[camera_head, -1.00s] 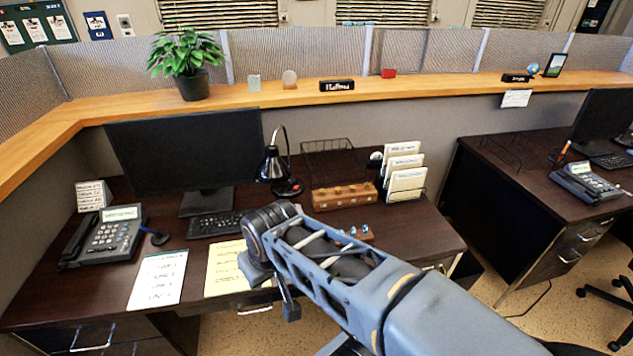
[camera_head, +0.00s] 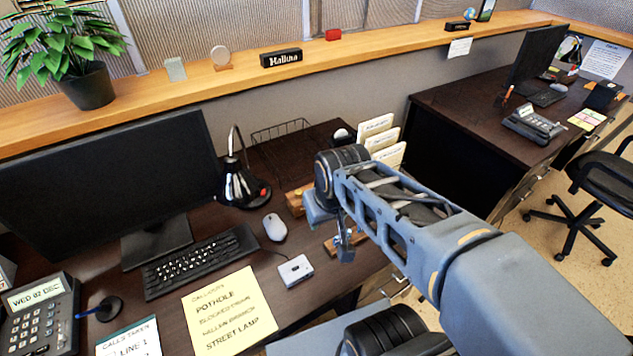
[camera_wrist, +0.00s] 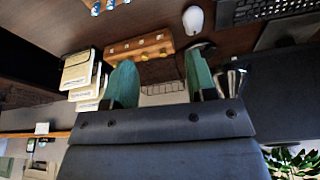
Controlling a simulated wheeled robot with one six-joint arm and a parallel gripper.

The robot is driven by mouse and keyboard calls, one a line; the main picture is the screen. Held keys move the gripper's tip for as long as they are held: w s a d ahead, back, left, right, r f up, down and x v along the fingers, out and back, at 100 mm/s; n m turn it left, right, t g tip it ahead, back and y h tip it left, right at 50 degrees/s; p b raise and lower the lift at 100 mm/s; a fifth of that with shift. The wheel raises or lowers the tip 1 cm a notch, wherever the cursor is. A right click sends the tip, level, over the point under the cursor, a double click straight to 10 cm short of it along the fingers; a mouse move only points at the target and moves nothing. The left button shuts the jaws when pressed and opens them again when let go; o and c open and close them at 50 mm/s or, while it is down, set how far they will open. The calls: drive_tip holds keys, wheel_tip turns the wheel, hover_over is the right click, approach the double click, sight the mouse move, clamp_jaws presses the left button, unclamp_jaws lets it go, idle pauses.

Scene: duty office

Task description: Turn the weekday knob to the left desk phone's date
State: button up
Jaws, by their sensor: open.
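The left desk phone (camera_head: 42,312) stands at the lower left of the head view, and its display (camera_head: 34,293) reads "WED 02 DEC". A wooden block (camera_wrist: 138,47) with several small pale round parts shows in the wrist view; my arm partly hides it in the head view (camera_head: 296,202). I cannot tell whether one of these is the weekday knob, and no weekday markings are legible. A small pale box (camera_head: 295,270) lies right of the yellow sheet. My gripper (camera_wrist: 160,80) is open and empty, its green fingers apart above the desk, not visibly touching anything.
A mouse (camera_head: 274,227), keyboard (camera_head: 200,260), black lamp (camera_head: 240,185) and monitor (camera_head: 105,190) stand on the left desk. Upright card files (camera_head: 384,140) are behind my arm. A second wooden piece (camera_wrist: 112,4) with blue tops is near the front edge. A yellow sheet (camera_head: 232,312) lies in front.

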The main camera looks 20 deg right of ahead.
drive_tip(key=w+r+n+g, duration=0.1)
drive_tip(key=w, duration=0.9)
drive_tip(key=n+g, duration=0.2)
drive_tip(key=n, duration=0.1)
hover_over(298, 192)
wheel_tip(298, 192, down, 8)
wheel_tip(298, 192, down, 14)
drive_tip(key=shift+d+r, duration=0.1)
drive_tip(key=shift+r, duration=0.15)
drive_tip(key=c, duration=0.9)
drive_tip(key=shift+w+b, duration=0.1)
drive_tip(key=shift+b, duration=0.25)
